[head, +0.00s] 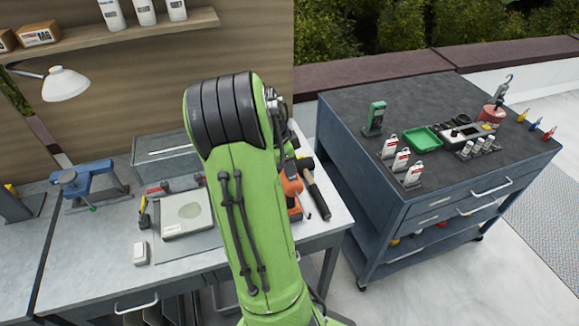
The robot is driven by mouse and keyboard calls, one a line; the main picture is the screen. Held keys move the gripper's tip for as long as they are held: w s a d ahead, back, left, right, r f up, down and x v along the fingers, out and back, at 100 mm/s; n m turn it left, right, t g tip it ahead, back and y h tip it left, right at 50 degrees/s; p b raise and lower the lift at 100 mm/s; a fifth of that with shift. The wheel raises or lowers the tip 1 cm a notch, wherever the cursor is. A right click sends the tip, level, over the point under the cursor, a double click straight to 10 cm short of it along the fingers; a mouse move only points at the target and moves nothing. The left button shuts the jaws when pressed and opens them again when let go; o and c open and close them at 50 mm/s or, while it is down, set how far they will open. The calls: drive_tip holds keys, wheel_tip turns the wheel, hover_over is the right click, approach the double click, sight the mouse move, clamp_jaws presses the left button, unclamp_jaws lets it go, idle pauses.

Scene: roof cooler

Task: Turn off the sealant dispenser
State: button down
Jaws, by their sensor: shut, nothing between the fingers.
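I cannot tell for certain which thing is the sealant dispenser. On the dark top of the wheeled cart (345,110) at the right sits a small white device (461,134) with dark parts on its face; its switch state is too small to read. A red pot (491,114) with a grey metal piece above it stands behind it to the right. An orange tool (292,188) on the workbench is partly hidden by my green arm. My arm rises through the middle of the view. My gripper is hidden behind it, so its fingers do not show.
The workbench (90,245) carries a blue vise (88,183), a pale square plate (186,213) and a hammer (314,188). A narrow floor gap separates bench and cart.

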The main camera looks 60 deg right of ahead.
drive_tip(key=shift+w+d+f, duration=0.25)
drive_tip(key=shift+w, duration=0.15)
drive_tip(key=shift+r+p, duration=0.25)
drive_tip(key=shift+p, duration=0.05)
drive_tip(key=r+p, duration=0.2)
drive_tip(key=r, duration=0.1)
drive_tip(key=shift+d, duration=0.2)
drive_tip(key=a+r+p, duration=0.1)
drive_tip(key=a+r, duration=0.2)
drive_tip(key=r, duration=0.7)
drive_tip(key=shift+w+a+r, duration=0.25)
drive_tip(key=shift+a, duration=0.1)
drive_tip(key=shift+d, duration=0.1)
